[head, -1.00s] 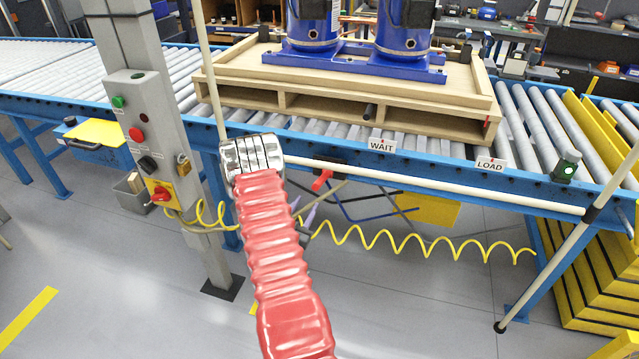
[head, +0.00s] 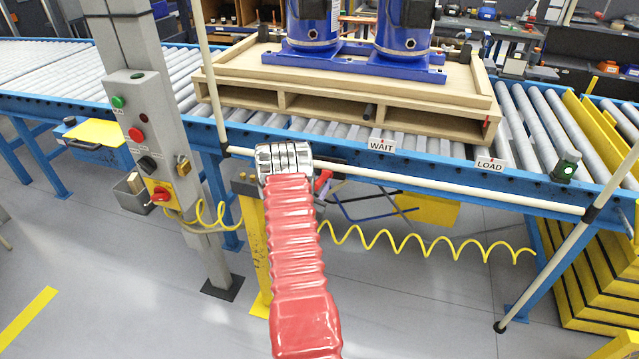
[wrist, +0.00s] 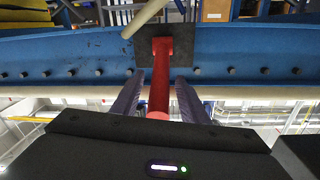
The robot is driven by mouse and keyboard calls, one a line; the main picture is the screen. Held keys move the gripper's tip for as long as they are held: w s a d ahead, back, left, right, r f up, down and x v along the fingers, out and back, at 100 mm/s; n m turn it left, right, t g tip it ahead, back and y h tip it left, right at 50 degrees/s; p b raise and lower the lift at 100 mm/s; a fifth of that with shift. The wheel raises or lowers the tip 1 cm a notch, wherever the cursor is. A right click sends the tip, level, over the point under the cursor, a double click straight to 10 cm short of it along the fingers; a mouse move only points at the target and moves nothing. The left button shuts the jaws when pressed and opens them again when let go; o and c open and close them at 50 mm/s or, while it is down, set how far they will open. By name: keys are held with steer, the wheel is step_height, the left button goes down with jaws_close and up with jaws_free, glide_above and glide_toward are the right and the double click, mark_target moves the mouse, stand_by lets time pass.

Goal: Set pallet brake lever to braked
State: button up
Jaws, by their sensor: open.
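The red brake lever (head: 322,180) sits under the blue conveyor rail near the WAIT sign, partly hidden by my red-sleeved arm in the head view. In the wrist view the red lever (wrist: 160,72) comes off a dark plate on the blue rail. My gripper (wrist: 158,84) is open, with one dark finger on each side of the lever. Gaps show between the fingers and the lever, and contact is not visible.
A pale guard rail (head: 460,189) runs along the conveyor front, close to my arm. A grey control post (head: 170,145) stands left, and a yellow post (head: 255,240) beside my arm. A coiled yellow hose (head: 430,246) hangs below. The floor in front is clear.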

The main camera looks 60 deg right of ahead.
steer(key=shift+d, duration=0.15)
steer(key=shift+c, duration=0.6)
jaws_close()
steer(key=shift+d, duration=0.1)
